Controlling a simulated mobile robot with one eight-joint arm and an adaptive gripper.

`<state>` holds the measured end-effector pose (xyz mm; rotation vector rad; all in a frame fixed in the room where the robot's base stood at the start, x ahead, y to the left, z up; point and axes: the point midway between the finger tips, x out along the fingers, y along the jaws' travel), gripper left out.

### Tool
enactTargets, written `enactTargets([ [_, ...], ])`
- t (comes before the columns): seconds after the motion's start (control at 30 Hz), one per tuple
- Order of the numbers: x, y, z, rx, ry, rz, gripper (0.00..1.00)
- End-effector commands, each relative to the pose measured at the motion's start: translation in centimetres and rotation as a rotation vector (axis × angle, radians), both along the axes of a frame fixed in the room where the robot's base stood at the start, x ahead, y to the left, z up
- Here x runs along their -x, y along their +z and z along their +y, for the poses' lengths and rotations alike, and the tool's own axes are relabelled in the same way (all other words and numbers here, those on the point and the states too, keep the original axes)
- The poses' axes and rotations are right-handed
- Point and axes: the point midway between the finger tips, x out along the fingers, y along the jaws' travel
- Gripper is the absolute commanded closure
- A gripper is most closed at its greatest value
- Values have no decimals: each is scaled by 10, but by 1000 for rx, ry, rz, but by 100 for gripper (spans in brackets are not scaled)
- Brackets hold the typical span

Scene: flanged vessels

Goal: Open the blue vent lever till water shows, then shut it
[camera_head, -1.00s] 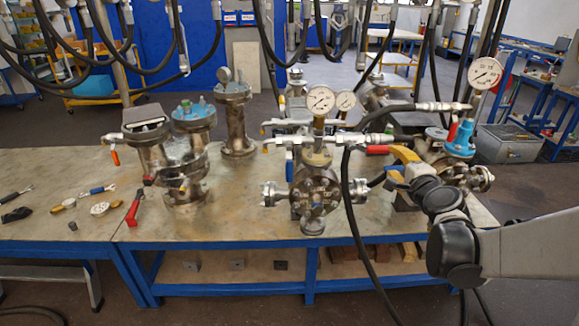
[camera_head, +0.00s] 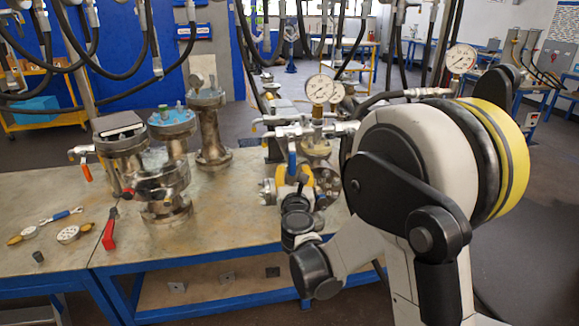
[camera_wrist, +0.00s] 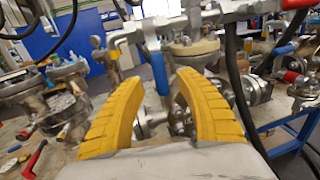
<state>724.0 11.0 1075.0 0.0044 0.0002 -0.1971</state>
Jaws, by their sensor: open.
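The blue vent lever (camera_head: 292,163) hangs down from the pipe fitting above the middle flanged vessel. It also shows in the wrist view (camera_wrist: 159,74), roughly upright, between my two yellow fingers. My gripper (camera_wrist: 161,88) is open, with a finger on each side of the lever and visible gaps. In the head view my gripper (camera_head: 298,180) is at the lever's lower end, largely hidden by my own wrist and arm. No water shows. The vessel's lower body is partly hidden behind my arm.
Flanged vessels (camera_head: 163,190) are on the bench to the left, with a red-handled tool (camera_head: 110,230) in front. A black hose (camera_wrist: 237,85) hangs close to the right finger in the wrist view.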

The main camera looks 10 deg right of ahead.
Motion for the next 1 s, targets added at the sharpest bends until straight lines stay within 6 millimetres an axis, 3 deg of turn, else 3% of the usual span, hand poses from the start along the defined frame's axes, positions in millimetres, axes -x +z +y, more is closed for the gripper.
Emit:
enactTargets([
  [0.1, -23, -2, -5, 1, -1, 0, 58],
  [0.3, -49, -1, -10, 3, 0, 1, 58],
  [0.67, -56, 0, -12, 4, 0, 1, 58],
  [0.7, -56, 0, -12, 4, 0, 1, 62],
  [0.83, -56, 0, -12, 4, 1, 1, 100],
  [1.0, -56, 0, -11, 3, 1, 1, 100],
])
